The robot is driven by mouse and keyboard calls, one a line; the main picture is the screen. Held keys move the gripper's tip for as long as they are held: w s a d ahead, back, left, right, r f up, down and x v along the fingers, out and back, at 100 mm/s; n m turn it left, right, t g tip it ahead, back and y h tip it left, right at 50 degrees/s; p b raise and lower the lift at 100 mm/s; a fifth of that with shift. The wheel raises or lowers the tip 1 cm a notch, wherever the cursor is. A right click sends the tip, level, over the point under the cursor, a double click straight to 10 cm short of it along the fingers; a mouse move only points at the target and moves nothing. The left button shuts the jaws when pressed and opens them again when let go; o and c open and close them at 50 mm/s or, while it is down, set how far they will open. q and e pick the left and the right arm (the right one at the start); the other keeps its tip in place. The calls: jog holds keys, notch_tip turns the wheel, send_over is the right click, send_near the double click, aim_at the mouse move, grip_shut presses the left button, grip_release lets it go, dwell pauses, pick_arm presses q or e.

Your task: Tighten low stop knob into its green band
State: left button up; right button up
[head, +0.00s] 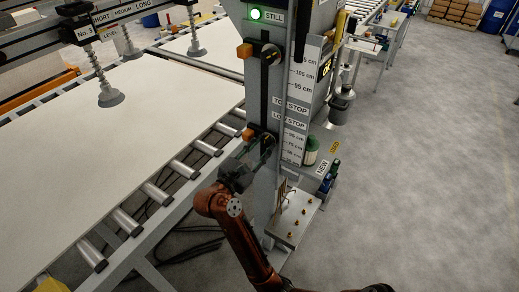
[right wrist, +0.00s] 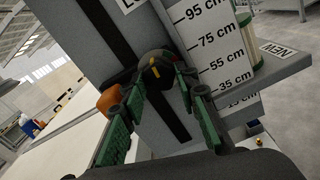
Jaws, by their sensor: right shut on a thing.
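The low stop knob (right wrist: 154,64) is dark with a yellow mark and sits on the slotted column in the right wrist view. An orange block (right wrist: 108,98) is beside it, also showing in the head view (head: 248,134). My right gripper (right wrist: 158,82), with green finger pads, is shut on the knob, one finger on each side. In the head view my right gripper (head: 261,150) reaches the column below the LOW STOP label (head: 288,120) and covers much of the knob. My left gripper is not in view.
A similar upper knob (head: 271,55) sits higher on the column beneath a lit STILL lamp (head: 256,14). A roller conveyor (head: 127,221) with a large pale sheet (head: 150,110) lies left. A small plate with pegs (head: 295,217) stands at the column's foot. Open floor lies right.

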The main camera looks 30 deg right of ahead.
jog(key=shift+f+m+b, duration=0.15)
jog(key=shift+m+b, duration=0.35)
jog(key=shift+m, duration=0.1)
jog(key=shift+m+b, duration=0.3)
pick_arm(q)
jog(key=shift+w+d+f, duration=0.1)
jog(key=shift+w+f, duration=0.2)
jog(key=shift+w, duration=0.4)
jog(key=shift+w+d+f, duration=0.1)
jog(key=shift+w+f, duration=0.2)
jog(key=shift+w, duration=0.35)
pick_arm(e)
jog(key=shift+r+m, duration=0.2)
jog(key=shift+m, duration=0.1)
jog(key=o, duration=1.1)
jog(key=shift+o, duration=0.2)
notch_tip(320, 180, up, 10)
